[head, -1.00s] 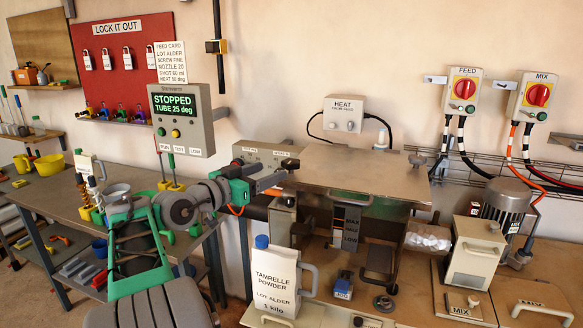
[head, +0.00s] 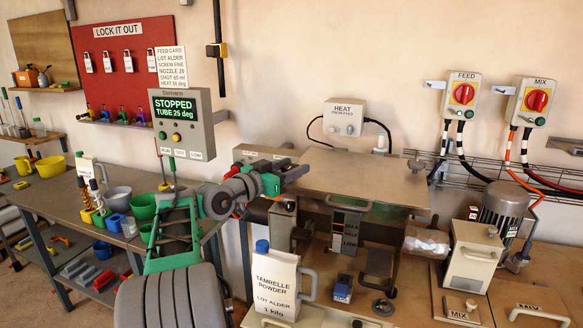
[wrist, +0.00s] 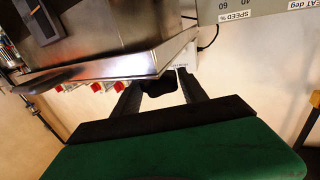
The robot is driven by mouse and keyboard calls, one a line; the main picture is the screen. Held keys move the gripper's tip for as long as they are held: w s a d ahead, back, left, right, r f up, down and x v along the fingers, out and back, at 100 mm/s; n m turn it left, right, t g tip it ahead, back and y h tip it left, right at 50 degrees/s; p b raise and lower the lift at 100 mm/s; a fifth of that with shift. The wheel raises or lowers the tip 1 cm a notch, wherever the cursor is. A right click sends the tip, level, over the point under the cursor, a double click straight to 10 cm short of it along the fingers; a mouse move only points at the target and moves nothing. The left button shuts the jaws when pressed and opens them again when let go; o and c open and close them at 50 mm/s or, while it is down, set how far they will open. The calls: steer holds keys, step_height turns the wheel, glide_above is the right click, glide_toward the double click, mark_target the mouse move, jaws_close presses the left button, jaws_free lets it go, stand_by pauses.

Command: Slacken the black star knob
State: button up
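The black star knob (wrist: 159,86) shows in the wrist view as a dark lump at the ends of my two fingers, below the metal plate's edge. My gripper (wrist: 160,88) has its fingers apart, one on each side of the knob. I cannot tell whether either finger touches it. In the head view my gripper (head: 297,173) reaches right to the left edge of the machine's metal top (head: 350,172). There its dark fingers cover the knob, so I cannot make it out separately.
The control screen (head: 181,107) reads STOPPED, TUBE 25 deg. A white Tamrelle powder container (head: 276,285) with a blue cap stands below my gripper. A box with scales (head: 265,154) is just behind it. A side table (head: 80,200) with bowls is at left.

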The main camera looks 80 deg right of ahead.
steer(key=shift+d, duration=0.1)
steer(key=c, duration=1)
